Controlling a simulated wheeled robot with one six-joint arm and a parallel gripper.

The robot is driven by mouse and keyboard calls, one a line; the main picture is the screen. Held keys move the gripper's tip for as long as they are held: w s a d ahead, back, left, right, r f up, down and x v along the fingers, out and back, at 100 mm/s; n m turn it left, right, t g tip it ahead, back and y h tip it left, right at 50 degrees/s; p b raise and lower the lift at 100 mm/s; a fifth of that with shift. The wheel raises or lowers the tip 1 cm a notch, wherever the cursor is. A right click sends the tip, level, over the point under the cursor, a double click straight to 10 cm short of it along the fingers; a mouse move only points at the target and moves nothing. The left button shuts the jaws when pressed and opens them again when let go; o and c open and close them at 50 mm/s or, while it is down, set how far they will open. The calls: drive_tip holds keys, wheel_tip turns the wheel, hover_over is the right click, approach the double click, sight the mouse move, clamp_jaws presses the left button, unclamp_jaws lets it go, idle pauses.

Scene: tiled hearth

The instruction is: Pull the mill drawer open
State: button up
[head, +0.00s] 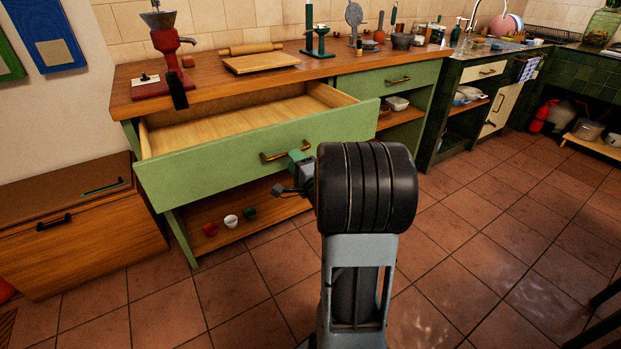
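The green mill drawer (225,168) stands well open below the counter with the red mill (167,50). Its pale wooden inside shows and looks empty. A brass handle (272,156) is on its front. My gripper (296,172) is at the right end of this handle, close to the drawer front. My dark wrist and arm cover part of the view there. I cannot tell whether the fingers touch the handle or are closed on it.
A rolling pin and board (262,62) lie on the wooden counter (215,73). Small red, white and green cups (231,221) stand on the shelf below the drawer. A wooden cabinet (75,230) is at left. The tiled floor (480,250) at right is clear.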

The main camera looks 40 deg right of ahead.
drive_tip(key=b+v, duration=1)
idle(0.8)
